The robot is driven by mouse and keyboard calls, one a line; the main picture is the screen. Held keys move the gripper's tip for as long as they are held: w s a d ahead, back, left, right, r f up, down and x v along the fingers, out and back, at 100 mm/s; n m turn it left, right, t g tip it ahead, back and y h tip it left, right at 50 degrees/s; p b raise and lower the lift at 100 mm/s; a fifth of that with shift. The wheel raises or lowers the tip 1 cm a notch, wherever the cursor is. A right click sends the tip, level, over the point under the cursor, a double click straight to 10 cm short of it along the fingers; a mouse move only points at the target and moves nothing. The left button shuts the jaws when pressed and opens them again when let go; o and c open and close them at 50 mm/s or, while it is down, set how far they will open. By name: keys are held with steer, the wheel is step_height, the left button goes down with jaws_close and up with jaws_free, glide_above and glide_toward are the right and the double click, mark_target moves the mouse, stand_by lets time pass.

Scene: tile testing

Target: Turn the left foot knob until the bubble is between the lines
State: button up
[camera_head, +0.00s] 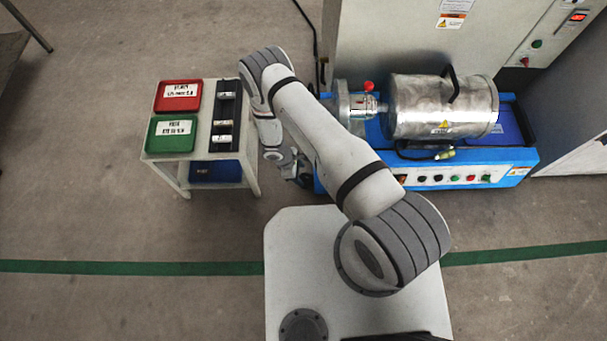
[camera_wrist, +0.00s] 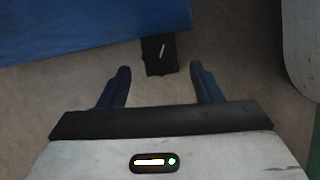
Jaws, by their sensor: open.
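The blue machine base (camera_head: 405,188) stands at the right in the head view, and its blue edge (camera_wrist: 90,28) fills the upper left of the wrist view. A black knob-like part (camera_wrist: 152,58) with a short white mark sticks out from that edge; I take it for the left foot knob. My gripper (camera_wrist: 160,69) is open and empty, its fingers to either side of the black part in the picture. I cannot tell whether they are level with it. In the head view my gripper (camera_head: 297,169) is by the base's left end. A small yellow-green piece (camera_head: 445,155) may be the level; no bubble or lines are readable.
A metal drum (camera_head: 440,105) and a red knob (camera_head: 368,86) sit on the base. A small white table (camera_head: 205,100) with a red tray (camera_head: 178,96), a green tray (camera_head: 172,134) and a black rack stands left. A grey cabinet (camera_head: 400,40) stands behind. The floor in front is clear.

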mark_target(304, 177)
steer(key=shift+b+x, duration=0.3)
steer(key=shift+x, duration=1.2)
steer(key=shift+c, duration=0.3)
steer(key=c, duration=0.9)
steer(key=shift+r, duration=0.1)
